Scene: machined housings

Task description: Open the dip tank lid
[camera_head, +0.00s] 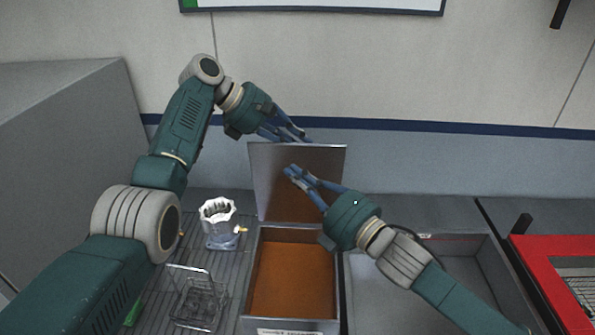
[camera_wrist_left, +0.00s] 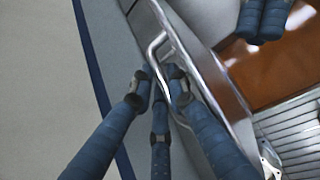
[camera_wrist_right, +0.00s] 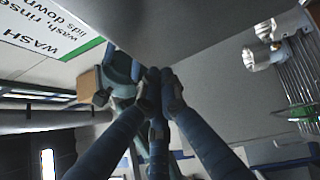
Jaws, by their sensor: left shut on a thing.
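The dip tank (camera_head: 338,285) stands open in the head view, with brown-orange liquid inside. Its metal lid (camera_head: 277,192) stands about upright at the tank's back edge. My left gripper (camera_head: 305,138) is behind the lid's top edge. In the left wrist view its fingers (camera_wrist_left: 160,80) are shut on the bent metal lid handle (camera_wrist_left: 157,46). My right gripper (camera_head: 290,172) is in front of the lid's inner face, and its fingertips look closed together with nothing visible between them. Whether it touches the lid is unclear.
A white scalloped housing (camera_head: 219,212) stands on a ribbed drainboard (camera_head: 235,270) left of the tank, behind a wire basket (camera_head: 198,298). A grey sink (camera_head: 390,305) lies to the right, then a red-framed unit (camera_head: 545,260). A wall stands close behind the lid.

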